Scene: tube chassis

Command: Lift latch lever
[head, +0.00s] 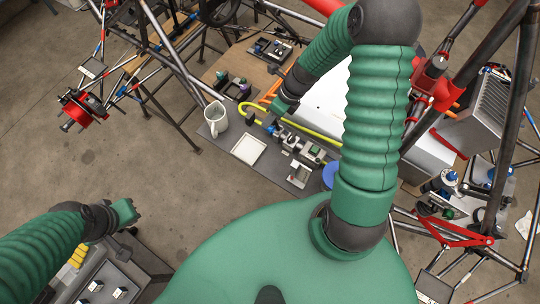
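My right gripper (272,119) points down and left over the dark work mat, close to a yellow curved hose (305,131) and a row of small metal fittings (290,142). Its fingertips are small and dark against the parts below, so I cannot see whether they touch anything or how far apart they are. My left gripper (131,222) is at lower left, away from the mat, and its fingers are too small to read. I cannot pick out a latch lever with certainty among the small fittings.
A grey pitcher (216,118) and a white square tray (248,149) stand left of the fittings. A tube chassis frame (155,40) surrounds the work area. A red bracket assembly (82,107) is at far left. A finned metal box (487,100) stands at right. Open floor lies at left.

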